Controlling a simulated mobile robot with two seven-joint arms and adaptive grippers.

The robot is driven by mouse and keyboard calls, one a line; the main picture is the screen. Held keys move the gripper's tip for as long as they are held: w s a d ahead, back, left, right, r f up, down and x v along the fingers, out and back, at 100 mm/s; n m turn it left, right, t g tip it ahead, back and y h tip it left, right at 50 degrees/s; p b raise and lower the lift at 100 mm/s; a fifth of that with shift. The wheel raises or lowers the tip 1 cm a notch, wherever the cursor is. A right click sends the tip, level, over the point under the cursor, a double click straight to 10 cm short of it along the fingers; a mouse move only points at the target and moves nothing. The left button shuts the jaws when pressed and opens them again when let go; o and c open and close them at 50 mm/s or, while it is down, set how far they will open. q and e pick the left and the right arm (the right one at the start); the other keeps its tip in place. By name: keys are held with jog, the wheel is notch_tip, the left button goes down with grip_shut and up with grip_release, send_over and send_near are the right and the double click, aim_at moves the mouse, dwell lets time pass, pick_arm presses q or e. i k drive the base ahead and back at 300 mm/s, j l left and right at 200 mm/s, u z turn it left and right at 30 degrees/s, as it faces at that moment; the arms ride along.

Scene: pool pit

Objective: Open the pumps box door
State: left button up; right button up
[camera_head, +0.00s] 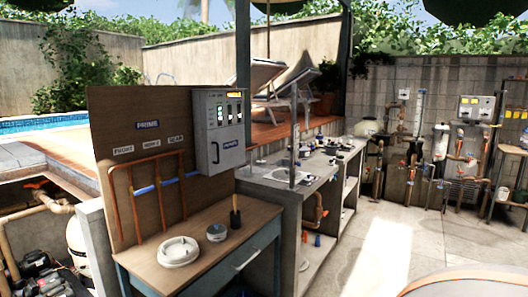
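The pumps box (205,120) is a light grey cabinet on the upright wooden board, above the right part of the wooden bench. The door looks shut, flush with the box. Neither of my grippers is in view, and nothing touches the box.
The wooden bench (215,245) holds a white ring-shaped lid (178,251), a small round tin (216,232) and a dark-handled tool (235,211). Copper pipes (117,205) run up the board (100,120). A counter (270,174) extends behind. Paved floor (375,250) is open at right.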

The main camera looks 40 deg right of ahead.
aim_at(226, 146)
jog(key=z, duration=1.2)
jog(key=i+l, duration=0.9)
jog(key=i+z, duration=0.05)
jog(key=i, duration=0.05)
